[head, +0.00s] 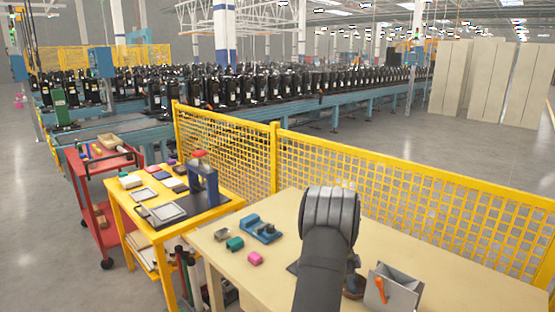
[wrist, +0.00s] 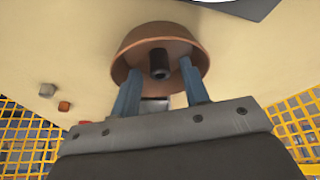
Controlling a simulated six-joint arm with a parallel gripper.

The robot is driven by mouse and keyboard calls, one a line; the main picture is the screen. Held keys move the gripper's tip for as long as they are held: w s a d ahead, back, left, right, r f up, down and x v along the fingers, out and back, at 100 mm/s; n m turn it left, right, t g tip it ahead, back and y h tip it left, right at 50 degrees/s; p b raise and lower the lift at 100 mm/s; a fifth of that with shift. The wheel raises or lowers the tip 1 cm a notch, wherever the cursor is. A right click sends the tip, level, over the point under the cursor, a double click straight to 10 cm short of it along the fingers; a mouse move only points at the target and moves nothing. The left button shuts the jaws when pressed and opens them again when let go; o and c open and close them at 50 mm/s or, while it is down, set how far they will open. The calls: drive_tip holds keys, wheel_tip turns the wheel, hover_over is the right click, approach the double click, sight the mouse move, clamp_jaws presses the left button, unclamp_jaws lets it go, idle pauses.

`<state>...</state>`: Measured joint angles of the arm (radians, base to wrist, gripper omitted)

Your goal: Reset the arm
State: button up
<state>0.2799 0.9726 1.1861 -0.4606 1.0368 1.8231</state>
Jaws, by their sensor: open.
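My gripper (wrist: 160,68) shows in the wrist view with its two blue fingers apart. The fingertips are at a round brown bowl-like part (wrist: 160,30). A short black peg (wrist: 159,62) stands out of the middle of this part and lies between the fingers in the picture. I cannot tell whether the fingers touch the part or the peg. In the head view, my arm reaches over the beige table (head: 455,270) and hides most of the gripper.
A grey box with an orange handle (head: 396,288) stands close right of my arm. A blue fixture (head: 261,229), a green block (head: 235,243) and a pink block (head: 255,258) lie left. A yellow mesh fence (head: 400,180) runs behind the table. The table's right side is clear.

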drive_tip(key=shift+r, duration=2.05)
